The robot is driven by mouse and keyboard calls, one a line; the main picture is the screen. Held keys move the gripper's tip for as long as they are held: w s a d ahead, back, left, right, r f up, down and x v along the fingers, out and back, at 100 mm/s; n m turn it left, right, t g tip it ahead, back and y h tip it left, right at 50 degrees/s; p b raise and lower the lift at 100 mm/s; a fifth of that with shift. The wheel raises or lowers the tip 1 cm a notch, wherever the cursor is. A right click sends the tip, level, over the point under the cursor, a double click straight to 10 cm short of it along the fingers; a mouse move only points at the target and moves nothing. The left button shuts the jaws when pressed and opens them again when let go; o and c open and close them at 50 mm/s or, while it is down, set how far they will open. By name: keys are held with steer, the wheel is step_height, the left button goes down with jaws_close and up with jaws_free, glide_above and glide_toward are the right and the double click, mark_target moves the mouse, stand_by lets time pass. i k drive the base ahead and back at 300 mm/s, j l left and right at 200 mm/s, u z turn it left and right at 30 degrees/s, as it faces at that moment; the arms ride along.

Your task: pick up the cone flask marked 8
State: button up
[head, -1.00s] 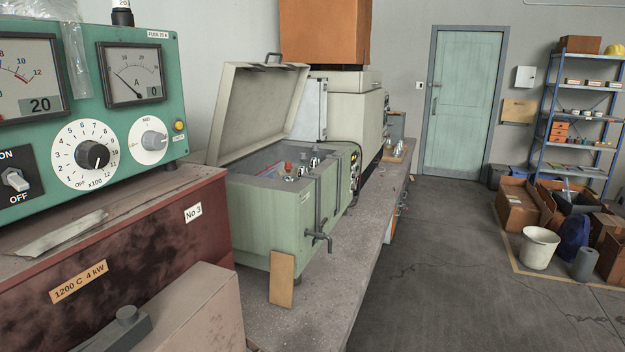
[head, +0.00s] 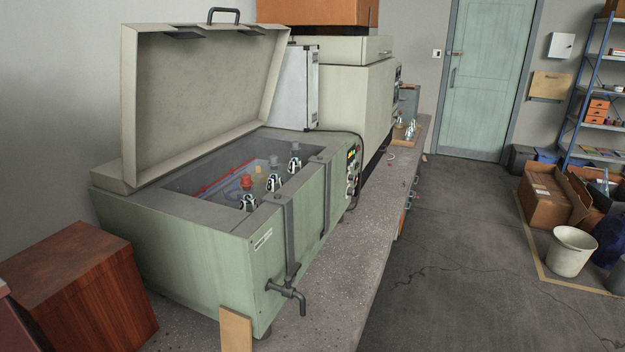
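A green water bath (head: 205,240) stands on the concrete bench with its pale lid (head: 205,90) raised. Inside it are several flasks with clips or weights around their necks. One flask (head: 248,192) has a red stopper, and two others (head: 274,173) (head: 295,158) behind it have grey tops. Their bodies are mostly hidden by the bath rim, and I cannot read any number on them. More small flasks (head: 411,130) stand on a wooden board farther along the bench; their marks are too small to read. My gripper is not in view.
A reddish-brown box (head: 80,285) stands at the near left. The bath's tap (head: 288,292) juts out over the bench (head: 345,270), near a tan board (head: 236,330). Cartons (head: 545,197) and a white bucket (head: 570,250) stand on the floor at right. The floor (head: 460,270) alongside the bench is clear.

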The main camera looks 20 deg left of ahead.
mark_target(275, 182)
steer(key=i+u, duration=0.1)
steer(key=i, duration=0.45)
steer(key=i+l+u, duration=0.1)
steer(key=i, duration=0.45)
steer(key=i+l+u, duration=0.1)
steer(key=i+u, duration=0.25)
steer(key=u, duration=0.15)
steer(key=i+l+u, duration=0.3)
steer(key=u, duration=0.2)
